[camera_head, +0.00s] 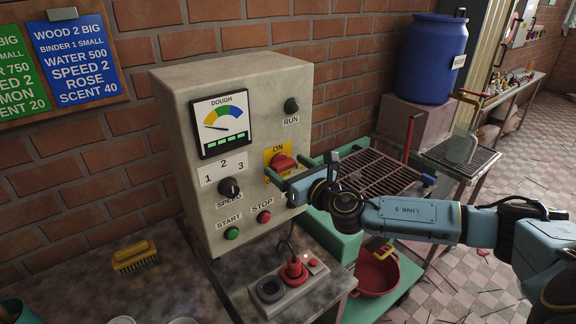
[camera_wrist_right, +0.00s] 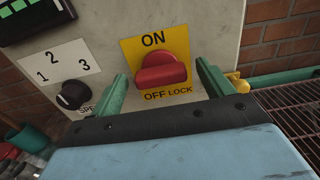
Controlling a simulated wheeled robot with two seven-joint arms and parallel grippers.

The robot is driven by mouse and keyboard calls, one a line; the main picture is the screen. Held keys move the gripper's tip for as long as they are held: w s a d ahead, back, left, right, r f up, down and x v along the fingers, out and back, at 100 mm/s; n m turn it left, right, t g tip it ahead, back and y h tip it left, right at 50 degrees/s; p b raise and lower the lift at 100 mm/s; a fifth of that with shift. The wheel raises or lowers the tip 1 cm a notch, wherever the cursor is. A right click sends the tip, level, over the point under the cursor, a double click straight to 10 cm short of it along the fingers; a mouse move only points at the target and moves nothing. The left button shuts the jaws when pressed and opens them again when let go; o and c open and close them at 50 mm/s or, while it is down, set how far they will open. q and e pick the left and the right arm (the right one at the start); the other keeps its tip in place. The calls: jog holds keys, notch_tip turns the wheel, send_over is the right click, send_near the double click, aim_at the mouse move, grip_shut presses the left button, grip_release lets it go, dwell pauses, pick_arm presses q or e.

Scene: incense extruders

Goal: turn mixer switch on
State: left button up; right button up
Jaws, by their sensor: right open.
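The mixer control box (camera_head: 182,155) is a grey cabinet against the brick wall. Its red rotary switch (camera_head: 284,162) sits on a yellow plate marked ON above and OFF LOCK below; in the right wrist view the red switch (camera_wrist_right: 161,72) is in the middle, with its handle lying roughly level. My right gripper (camera_head: 278,178) is at the front of the box. In the right wrist view its green fingers (camera_wrist_right: 161,88) are apart, one on each side of the switch, with gaps between them and the handle. Whether a finger touches the panel is unclear. My left gripper is out of view.
The panel also carries a speed knob (camera_head: 229,188), a green start button (camera_head: 231,233), a red stop button (camera_head: 264,217) and a dough gauge (camera_head: 222,122). A red plug (camera_head: 294,271) sits in a socket block below. A metal grate (camera_head: 378,172) stands to the right.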

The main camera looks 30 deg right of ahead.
jog(key=shift+w, duration=0.25)
jog(key=c, duration=1)
